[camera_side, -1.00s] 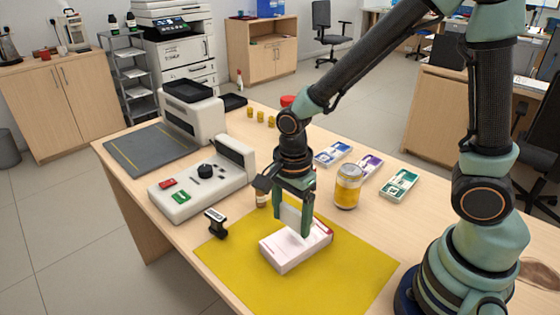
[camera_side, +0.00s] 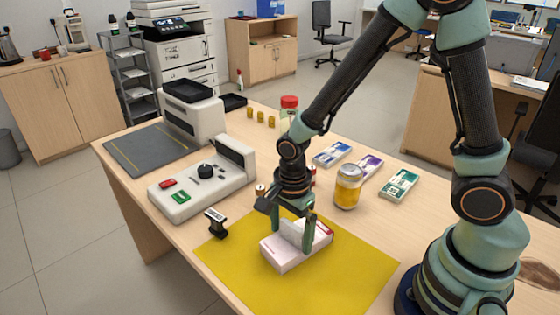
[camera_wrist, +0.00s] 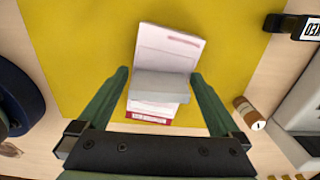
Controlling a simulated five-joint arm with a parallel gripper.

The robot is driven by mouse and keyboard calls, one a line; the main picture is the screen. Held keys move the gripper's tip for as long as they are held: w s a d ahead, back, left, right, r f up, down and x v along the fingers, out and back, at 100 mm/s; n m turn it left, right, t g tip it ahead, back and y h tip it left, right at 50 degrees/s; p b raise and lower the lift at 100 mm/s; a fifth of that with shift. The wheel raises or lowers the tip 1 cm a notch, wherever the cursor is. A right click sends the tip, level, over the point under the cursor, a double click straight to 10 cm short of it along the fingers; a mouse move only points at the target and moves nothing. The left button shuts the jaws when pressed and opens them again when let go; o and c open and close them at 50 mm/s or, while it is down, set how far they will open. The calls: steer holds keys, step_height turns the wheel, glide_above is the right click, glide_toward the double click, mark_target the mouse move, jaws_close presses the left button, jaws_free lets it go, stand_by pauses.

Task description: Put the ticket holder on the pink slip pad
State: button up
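The pink slip pad (camera_side: 275,256) lies on the yellow mat in the side view; its printed sheet (camera_wrist: 165,45) and red-marked end (camera_wrist: 150,115) show in the wrist view. The pale grey ticket holder (camera_side: 291,236) stands over the middle of the pad, and its lower edge appears to meet the top sheet. In the wrist view the holder (camera_wrist: 160,86) lies across the pad between my fingers. Any thin gap under the holder is hidden.
The yellow mat (camera_side: 340,280) has free room around the pad. A yellow can (camera_side: 347,187) and banded note stacks (camera_side: 399,185) stand to the right. A counting machine (camera_side: 203,185) stands at left, a red-capped bottle (camera_side: 289,103) behind.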

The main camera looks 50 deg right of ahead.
mark_target(291, 226)
step_height(291, 226, up, 12)
steer(key=s+d+r+n+t, duration=0.2)
steer(key=d+r+n+t, duration=0.3)
steer(key=n, duration=1.3)
steer(key=d+r, duration=0.3)
steer(key=r, duration=0.1)
steer(key=shift+s+r+t, duration=0.2)
steer(key=shift+s+t, duration=0.05)
steer(key=shift+t, duration=0.05)
